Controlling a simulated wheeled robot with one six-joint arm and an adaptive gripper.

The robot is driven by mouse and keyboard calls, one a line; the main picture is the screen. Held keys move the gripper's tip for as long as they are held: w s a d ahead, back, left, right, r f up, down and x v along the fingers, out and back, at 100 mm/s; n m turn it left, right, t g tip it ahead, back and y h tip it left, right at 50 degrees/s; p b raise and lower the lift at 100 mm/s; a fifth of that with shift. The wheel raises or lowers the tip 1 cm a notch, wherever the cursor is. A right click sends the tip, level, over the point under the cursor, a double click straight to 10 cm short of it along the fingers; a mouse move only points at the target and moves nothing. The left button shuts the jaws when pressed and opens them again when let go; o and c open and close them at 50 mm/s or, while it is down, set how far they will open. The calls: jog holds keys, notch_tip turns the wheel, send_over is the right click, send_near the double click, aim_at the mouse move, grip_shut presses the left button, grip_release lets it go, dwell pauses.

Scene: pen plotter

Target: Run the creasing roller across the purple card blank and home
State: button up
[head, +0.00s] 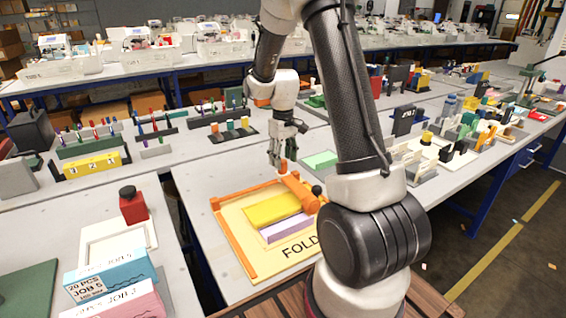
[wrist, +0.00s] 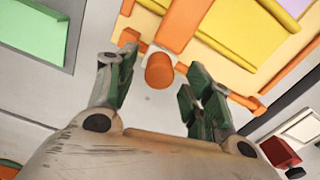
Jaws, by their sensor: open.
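The purple card blank (head: 286,229) lies on the yellow fold board (head: 250,258), partly covered by a yellow piece (head: 272,209). The orange creasing roller (head: 300,193) lies at the board's right side, with an upright orange handle at its far end. In the wrist view, the round end of the handle (wrist: 159,71) shows between my fingers. My gripper (head: 278,158) is open above the handle, pointing down. It also shows in the wrist view (wrist: 161,78), its fingers on either side of the knob in the picture. I cannot tell whether they touch it.
Orange rails (head: 232,236) edge the board. A light green pad (head: 320,160) lies behind it to the right. Bare tabletop lies left of the board.

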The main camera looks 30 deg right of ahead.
jog(key=shift+f, duration=1.35)
grip_shut()
jog(key=a, duration=2.1)
jog(key=shift+a, duration=0.2)
grip_release()
jog(key=shift+a, duration=0.15)
